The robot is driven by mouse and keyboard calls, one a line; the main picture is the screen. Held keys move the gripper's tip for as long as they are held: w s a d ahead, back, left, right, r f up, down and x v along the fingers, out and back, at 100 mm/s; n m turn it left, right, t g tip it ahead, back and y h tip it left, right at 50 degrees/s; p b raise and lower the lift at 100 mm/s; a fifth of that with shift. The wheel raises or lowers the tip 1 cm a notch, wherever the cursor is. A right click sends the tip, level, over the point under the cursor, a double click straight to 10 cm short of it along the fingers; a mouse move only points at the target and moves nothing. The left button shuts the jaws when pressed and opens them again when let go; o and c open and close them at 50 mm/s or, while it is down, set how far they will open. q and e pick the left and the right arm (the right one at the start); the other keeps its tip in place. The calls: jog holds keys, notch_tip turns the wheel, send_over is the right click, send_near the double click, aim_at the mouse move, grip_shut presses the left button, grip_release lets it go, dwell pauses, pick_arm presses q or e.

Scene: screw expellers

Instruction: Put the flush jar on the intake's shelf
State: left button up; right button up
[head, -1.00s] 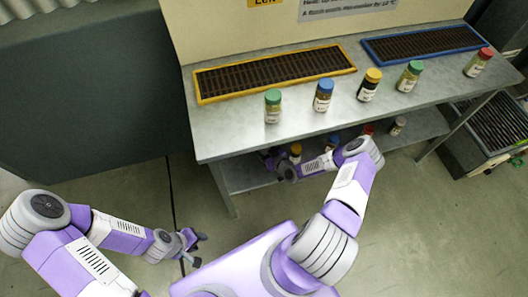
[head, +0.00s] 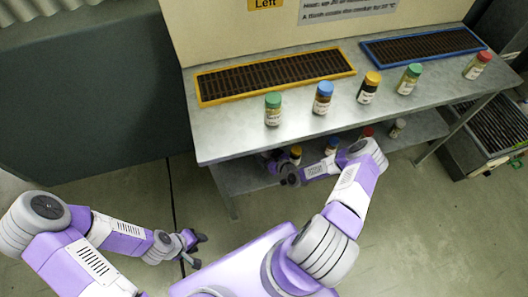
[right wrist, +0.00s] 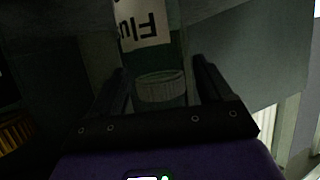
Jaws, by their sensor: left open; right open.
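The flush jar, with a dull pale-green lid (right wrist: 160,88) and a white label (right wrist: 143,22) partly reading "Flu", stands in the right wrist view between the fingers of my right gripper (right wrist: 161,70). The fingers are open on either side of it; contact cannot be told in the dark. In the head view my right gripper (head: 272,160) reaches under the tabletop at the lower shelf's left end, and the flush jar cannot be made out there. My left gripper (head: 197,250) is open and empty over the floor. The intake's shelf cannot be identified for certain.
The metal tabletop (head: 232,135) holds a yellow-framed grate (head: 199,90), a blue-framed grate (head: 367,50) and several lidded jars along its front. More jars, including a yellow-lidded one (head: 295,153), stand on the lower shelf (head: 425,125). The tabletop edge overhangs my right gripper.

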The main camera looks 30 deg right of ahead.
jog(key=p+v, duration=0.3)
jog(key=v, duration=0.7)
jog(key=s+a+r+m+g+y, duration=0.1)
jog(key=a+g+y, duration=0.15)
jog(key=a, duration=0.45)
jog(key=s+a+r+m+g+y, duration=0.1)
jog(key=a+g, duration=0.3)
jog(key=a, duration=0.3)
jog(key=s+a+r+m+g, duration=0.1)
jog(key=s+a+r+g, duration=0.1)
jog(key=s+a+g, duration=0.1)
jog(key=s+a+r+m+g+h, duration=0.1)
jog(key=s+a+r+g, duration=0.1)
jog(key=s+a, duration=0.3)
jog(key=s+g, duration=0.1)
jog(key=s, duration=0.1)
jog(key=shift+s+r+m, duration=0.3)
jog(key=shift+r, duration=0.1)
